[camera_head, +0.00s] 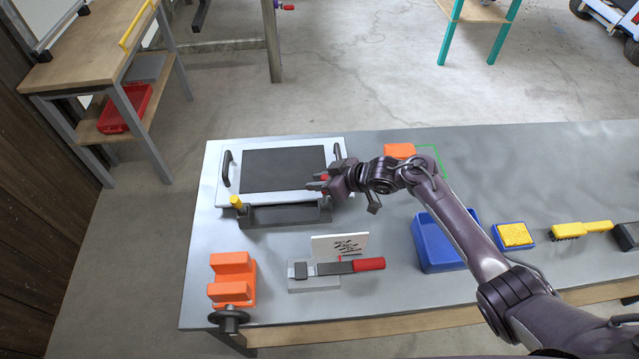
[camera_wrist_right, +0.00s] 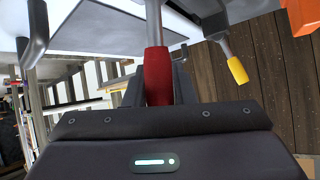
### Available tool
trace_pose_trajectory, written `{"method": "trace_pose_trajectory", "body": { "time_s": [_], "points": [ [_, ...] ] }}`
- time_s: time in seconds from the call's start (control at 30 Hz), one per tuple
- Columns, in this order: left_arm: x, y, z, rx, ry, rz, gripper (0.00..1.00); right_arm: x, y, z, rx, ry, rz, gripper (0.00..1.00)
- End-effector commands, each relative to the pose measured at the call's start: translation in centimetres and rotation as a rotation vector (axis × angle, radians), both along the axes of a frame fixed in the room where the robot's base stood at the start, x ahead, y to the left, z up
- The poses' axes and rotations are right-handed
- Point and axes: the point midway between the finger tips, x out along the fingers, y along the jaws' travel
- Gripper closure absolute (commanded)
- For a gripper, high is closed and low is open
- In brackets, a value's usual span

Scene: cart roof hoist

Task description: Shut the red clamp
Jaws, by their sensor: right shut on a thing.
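The red clamp's handle (camera_wrist_right: 157,75) sits between the fingers of my right gripper in the right wrist view, with a metal bar running from its end. In the head view my right gripper (camera_head: 325,183) is shut on this handle, at the right end of a dark trough-like fixture (camera_head: 285,214). Only a bit of red shows there, so its angle is hard to tell. A yellow-handled clamp (camera_head: 237,202) stands at the fixture's left end; its yellow handle also shows in the right wrist view (camera_wrist_right: 237,70). My left gripper is not in view.
A white panel (camera_head: 212,180) with a dark inset and black handles lies behind the fixture. In front are an orange vise (camera_head: 232,272) and a grey block with a red-handled lever (camera_head: 369,264). A blue bin (camera_head: 433,245) stands right, under my arm. An orange block (camera_head: 400,150) lies behind.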

Motion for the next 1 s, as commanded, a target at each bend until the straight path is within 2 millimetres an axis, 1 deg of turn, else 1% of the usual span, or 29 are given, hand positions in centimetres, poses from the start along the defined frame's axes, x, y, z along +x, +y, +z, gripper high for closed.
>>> {"method": "trace_pose_trajectory", "body": {
  "time_s": [0.03, 0.1, 0.4, 0.93, 0.97, 1.0],
  "points": [
    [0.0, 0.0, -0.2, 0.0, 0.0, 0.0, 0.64, 0.5, -0.1, 0.0, 0.0, 0.028, -0.003, 1.0],
    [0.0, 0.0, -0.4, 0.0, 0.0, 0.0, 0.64, 0.9, -0.1, -0.1, 0.0, 0.07, -0.002, 1.0],
    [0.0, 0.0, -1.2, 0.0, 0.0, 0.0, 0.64, 1.7, -0.1, -0.5, 0.001, 0.191, -0.003, 1.0],
    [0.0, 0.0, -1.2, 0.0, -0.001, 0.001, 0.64, 1.8, -0.1, -0.6, 0.001, 0.214, -0.002, 1.0],
    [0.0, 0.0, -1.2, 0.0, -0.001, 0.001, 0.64, 1.8, -0.1, -0.6, 0.001, 0.214, -0.002, 0.73],
    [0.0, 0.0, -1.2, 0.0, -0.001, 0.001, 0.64, 1.8, -0.1, -0.6, 0.001, 0.214, -0.002, 0.68]
  ]
}}
